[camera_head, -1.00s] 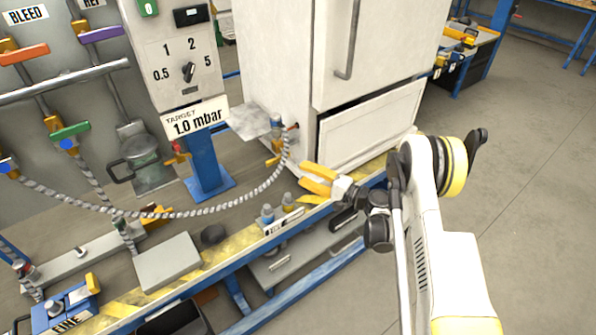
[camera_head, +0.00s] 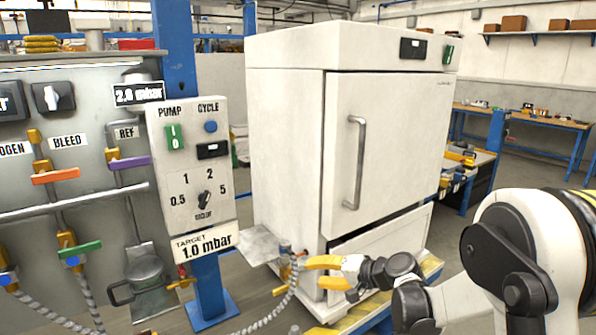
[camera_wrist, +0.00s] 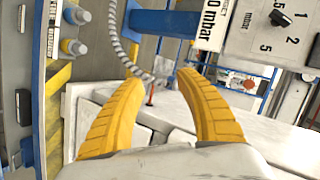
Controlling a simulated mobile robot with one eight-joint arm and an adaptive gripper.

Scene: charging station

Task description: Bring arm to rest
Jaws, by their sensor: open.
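My gripper (camera_head: 318,274) has yellow fingers and is in front of the lower left part of the white cabinet (camera_head: 284,150). In the wrist view my gripper (camera_wrist: 160,84) has its two fingers spread apart with nothing between them. The braided hose (camera_head: 285,303) runs close behind the fingertips to a fitting on the cabinet's side. The hose also shows beyond the fingers in the wrist view (camera_wrist: 121,45). My arm reaches in from the right edge of the head view.
A control box (camera_head: 190,160) with a dial and a "1.0 mbar" target sign stands on a blue post (camera_head: 206,285) left of the cabinet. A panel with coloured valve handles (camera_head: 55,176) is at far left. Open floor and a workbench (camera_head: 525,118) lie to the right.

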